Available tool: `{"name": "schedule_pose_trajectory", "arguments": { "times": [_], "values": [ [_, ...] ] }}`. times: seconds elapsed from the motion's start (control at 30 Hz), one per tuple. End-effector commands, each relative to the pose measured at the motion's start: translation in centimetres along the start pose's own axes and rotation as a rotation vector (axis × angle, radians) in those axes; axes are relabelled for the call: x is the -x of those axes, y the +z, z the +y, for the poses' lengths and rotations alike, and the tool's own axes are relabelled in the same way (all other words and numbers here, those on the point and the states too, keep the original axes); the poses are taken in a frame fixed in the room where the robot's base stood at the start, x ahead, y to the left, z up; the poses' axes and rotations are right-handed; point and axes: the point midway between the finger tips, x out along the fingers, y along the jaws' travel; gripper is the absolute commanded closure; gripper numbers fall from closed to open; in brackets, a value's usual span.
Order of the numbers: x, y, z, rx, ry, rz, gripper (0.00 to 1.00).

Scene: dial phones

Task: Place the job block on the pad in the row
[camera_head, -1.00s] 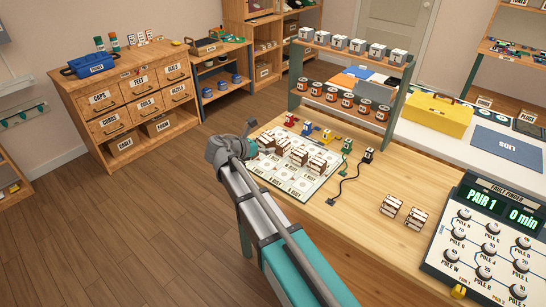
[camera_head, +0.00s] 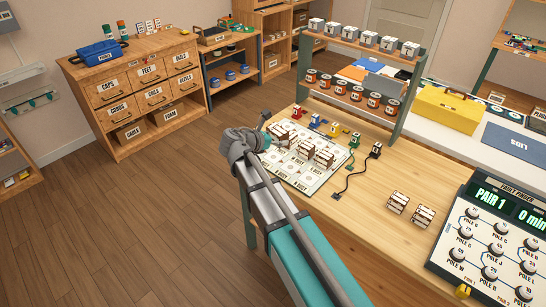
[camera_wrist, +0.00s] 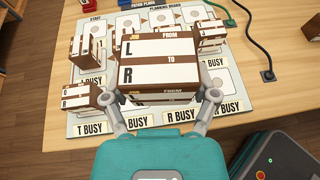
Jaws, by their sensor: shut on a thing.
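My gripper (camera_wrist: 164,98) is shut on a white and brown job block (camera_wrist: 158,72) in the wrist view. Its face reads JOB FROM L TO R. The block is above the planning board (camera_wrist: 95,126), and hides the board's middle. Its underside is hidden, so I cannot tell whether it touches anything. Other job blocks stand on the board, at the left (camera_wrist: 88,45), lower left (camera_wrist: 80,97) and right (camera_wrist: 211,34). Labelled pads and BUSY plates show around them. In the head view my gripper (camera_head: 263,140) is at the board's left edge, partly hidden by my arm.
A fault finder panel (camera_head: 490,235) is at the far right.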

Motion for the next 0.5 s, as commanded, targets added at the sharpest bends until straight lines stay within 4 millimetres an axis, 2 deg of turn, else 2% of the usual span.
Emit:
{"name": "schedule_pose_trajectory", "arguments": {
  "times": [0.03, 0.2, 0.33, 0.5],
  "values": [
    [0.2, 0.1, -1.6, 0.005, 0.01, 0.0, 0.73],
    [0.4, 0.4, -4.9, 0.025, 0.06, 0.001, 0.73],
    [0.5, 0.6, -6.8, 0.037, 0.092, 0.0, 0.73],
    [0.6, 0.7, -7.8, 0.047, 0.113, -0.002, 0.73]
  ]
}}
